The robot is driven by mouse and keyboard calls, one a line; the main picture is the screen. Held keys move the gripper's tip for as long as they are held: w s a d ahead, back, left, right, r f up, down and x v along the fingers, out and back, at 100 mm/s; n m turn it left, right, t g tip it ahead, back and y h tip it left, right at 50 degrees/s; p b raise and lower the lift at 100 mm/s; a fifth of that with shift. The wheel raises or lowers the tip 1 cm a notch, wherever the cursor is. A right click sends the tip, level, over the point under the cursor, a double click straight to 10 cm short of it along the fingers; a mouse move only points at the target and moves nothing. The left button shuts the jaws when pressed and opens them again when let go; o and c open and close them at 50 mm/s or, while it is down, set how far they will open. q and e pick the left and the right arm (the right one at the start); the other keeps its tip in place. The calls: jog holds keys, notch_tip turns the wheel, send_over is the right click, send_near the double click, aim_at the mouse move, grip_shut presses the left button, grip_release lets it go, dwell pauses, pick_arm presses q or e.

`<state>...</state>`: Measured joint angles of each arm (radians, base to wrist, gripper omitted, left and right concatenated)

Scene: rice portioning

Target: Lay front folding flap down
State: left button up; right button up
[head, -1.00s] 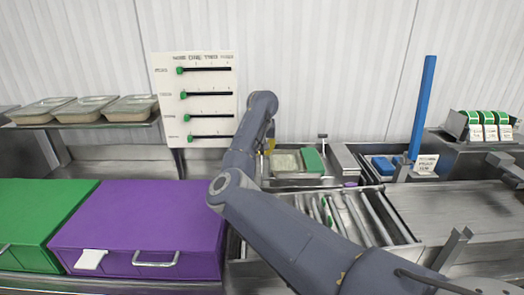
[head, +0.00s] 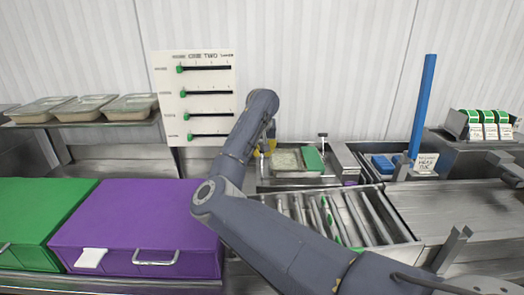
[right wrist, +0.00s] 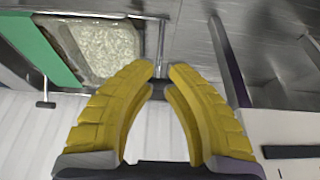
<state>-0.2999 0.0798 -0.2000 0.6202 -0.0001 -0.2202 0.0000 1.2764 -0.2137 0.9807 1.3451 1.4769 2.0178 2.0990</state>
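A shallow tray of pale grainy food (head: 287,160) sits in a metal fixture beyond the roller bed. A green panel (head: 313,159) lies along its right side. In the right wrist view the tray (right wrist: 105,38) and the green panel (right wrist: 38,45) show at the upper left. I cannot tell which part is the front folding flap. My right gripper (right wrist: 163,70) has yellow fingers with tips drawn close together, a narrow gap between them and no clear object held. In the head view it is mostly hidden behind my forearm, at the tray's left. My left gripper is out of view.
A purple box (head: 140,220) and a green box (head: 35,215) stand at the left. Rollers (head: 345,215) lie in front of the fixture. A blue post (head: 422,105) and a steel surface (head: 455,205) are at the right. A slider panel (head: 195,100) stands behind.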

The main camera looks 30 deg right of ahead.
jog(key=shift+s+a, duration=0.4)
jog(key=shift+s, duration=0.2)
jog(key=shift+s+a, duration=0.35)
jog(key=shift+s, duration=0.2)
jog(key=shift+s+f, duration=0.1)
jog(key=shift+s+a+f, duration=0.2)
jog(key=shift+s+a, duration=0.1)
jog(key=shift+s, duration=0.2)
jog(key=shift+s+a+f, duration=0.15)
jog(key=shift+s+a, duration=0.15)
jog(key=shift+s, duration=0.15)
jog(key=shift+s+a+f, duration=0.55)
jog(key=shift+s+f, duration=0.1)
jog(key=shift+s, duration=0.25)
jog(key=o, duration=1.1)
